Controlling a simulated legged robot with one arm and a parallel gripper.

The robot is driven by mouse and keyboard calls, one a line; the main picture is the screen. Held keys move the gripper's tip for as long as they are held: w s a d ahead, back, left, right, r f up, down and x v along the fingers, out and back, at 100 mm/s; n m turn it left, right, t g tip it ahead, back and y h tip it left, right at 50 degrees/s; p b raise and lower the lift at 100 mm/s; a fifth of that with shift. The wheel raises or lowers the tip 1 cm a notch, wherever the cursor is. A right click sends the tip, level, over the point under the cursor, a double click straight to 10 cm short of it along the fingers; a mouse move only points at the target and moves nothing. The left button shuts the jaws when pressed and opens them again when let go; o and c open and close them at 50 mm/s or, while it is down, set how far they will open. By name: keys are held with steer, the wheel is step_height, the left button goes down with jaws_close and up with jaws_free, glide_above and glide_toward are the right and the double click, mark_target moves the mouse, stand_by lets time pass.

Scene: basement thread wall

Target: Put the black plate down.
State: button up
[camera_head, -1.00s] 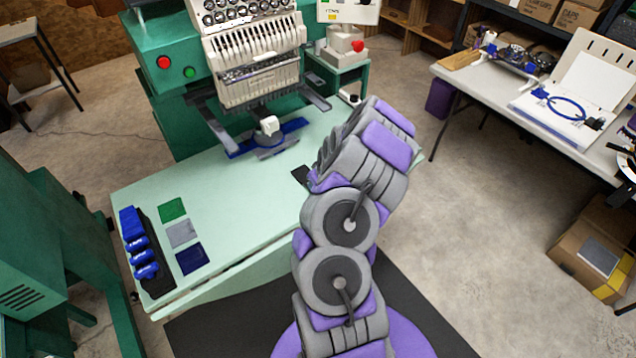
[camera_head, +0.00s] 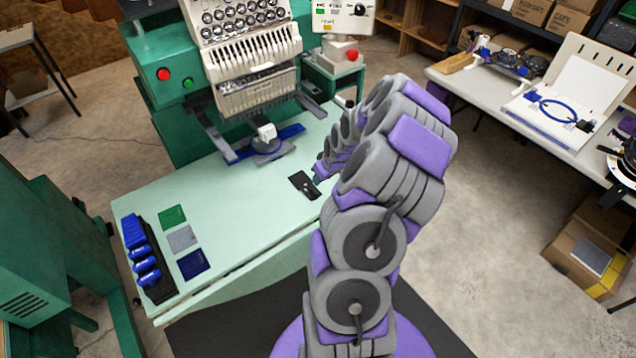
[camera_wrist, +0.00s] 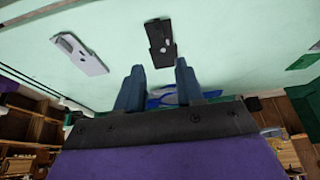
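The black plate (camera_head: 303,185) lies on the pale green table of the machine, left of my arm's end. In the wrist view the black plate (camera_wrist: 160,40), with small light marks, lies just beyond the fingertips, in line with the gap. My gripper (camera_wrist: 159,68) is open, with its two blue-grey fingers apart and nothing held between them. In the head view my own arm mostly hides the gripper.
The pale green table (camera_head: 240,215) holds green, grey and dark blue patches (camera_head: 193,263) and a black rack of blue pieces (camera_head: 144,260) at left. The green machine's head (camera_head: 250,60) stands behind. A grey plate (camera_wrist: 78,54) shows in the wrist view.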

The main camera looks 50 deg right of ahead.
steer(key=a+r+n+g+y, duration=0.1)
steer(key=a+r, duration=0.4)
steer(key=a, duration=0.4)
steer(key=s+a+r+n+g, duration=0.1)
steer(key=a+r, duration=0.4)
steer(key=a, duration=0.3)
steer(key=a+r+n+g+y, duration=0.1)
steer(key=a+r, duration=0.4)
steer(key=a, duration=0.4)
steer(key=s+a+r+g, duration=0.1)
steer(key=s+a+r, duration=0.1)
steer(key=s+a, duration=0.2)
steer(key=s+a+r+g, duration=0.1)
steer(key=s+a+r, duration=0.2)
steer(key=s, duration=0.8)
steer(key=s+a+r+g+h, duration=0.1)
steer(key=s+a+r, duration=0.1)
steer(key=s+a, duration=0.5)
steer(key=shift+s+r, duration=0.2)
steer(key=shift+s, duration=0.05)
steer(key=shift+d, duration=0.15)
